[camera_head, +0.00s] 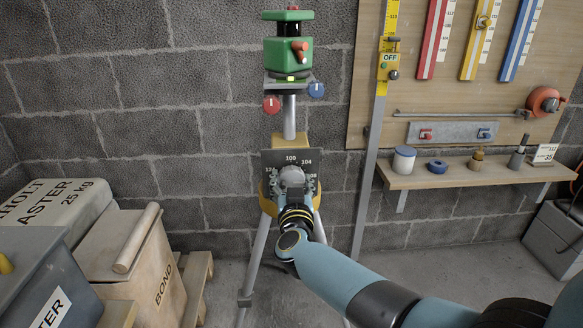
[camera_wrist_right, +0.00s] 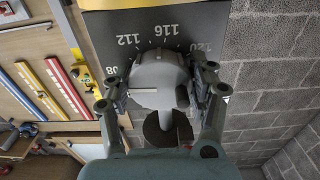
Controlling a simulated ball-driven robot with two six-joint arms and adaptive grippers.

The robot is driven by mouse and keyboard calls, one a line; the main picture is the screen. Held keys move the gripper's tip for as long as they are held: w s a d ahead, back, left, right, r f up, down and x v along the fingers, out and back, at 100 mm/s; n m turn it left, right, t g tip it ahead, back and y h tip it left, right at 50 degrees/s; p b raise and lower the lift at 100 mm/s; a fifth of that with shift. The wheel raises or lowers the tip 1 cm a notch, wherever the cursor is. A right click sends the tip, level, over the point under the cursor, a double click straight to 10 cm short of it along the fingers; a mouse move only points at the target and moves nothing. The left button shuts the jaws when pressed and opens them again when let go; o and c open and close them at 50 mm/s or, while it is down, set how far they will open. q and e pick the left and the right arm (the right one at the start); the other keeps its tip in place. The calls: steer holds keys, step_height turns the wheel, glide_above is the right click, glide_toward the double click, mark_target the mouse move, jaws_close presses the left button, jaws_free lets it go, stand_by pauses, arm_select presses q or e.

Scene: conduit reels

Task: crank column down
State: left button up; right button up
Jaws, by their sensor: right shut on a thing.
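A tripod stands against the block wall, with a yellow head (camera_head: 290,140) and a grey column (camera_head: 289,117) rising from it. A green instrument (camera_head: 288,52) sits on the plate at the column's top. A dark dial plate (camera_head: 271,158) with numbers is on the tripod's front. My right gripper (camera_head: 292,180) is shut on the round grey crank knob (camera_wrist_right: 157,72) in front of that plate. In the right wrist view the knob sits between the two fingers of the gripper (camera_wrist_right: 160,85), with a pale line across its face. My left gripper is not in view.
A tall levelling staff (camera_head: 372,140) stands close on the right, beside a shelf (camera_head: 455,178). A box (camera_head: 140,262) and sacks fill the left.

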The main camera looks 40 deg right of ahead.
steer(key=n+p, duration=0.3)
steer(key=shift+r+n, duration=0.15)
steer(key=shift+n, duration=0.25)
steer(key=n+p, duration=0.3)
steer(key=n, duration=0.1)
steer(key=shift+s+d+n, duration=0.1)
steer(key=shift+n, duration=0.2)
steer(key=n+p, duration=0.1)
steer(key=n, duration=0.3)
steer(key=n+p, duration=0.1)
steer(key=n, duration=0.4)
steer(key=shift+s, duration=0.1)
steer(key=o, duration=1.1)
steer(key=shift+o, duration=0.3)
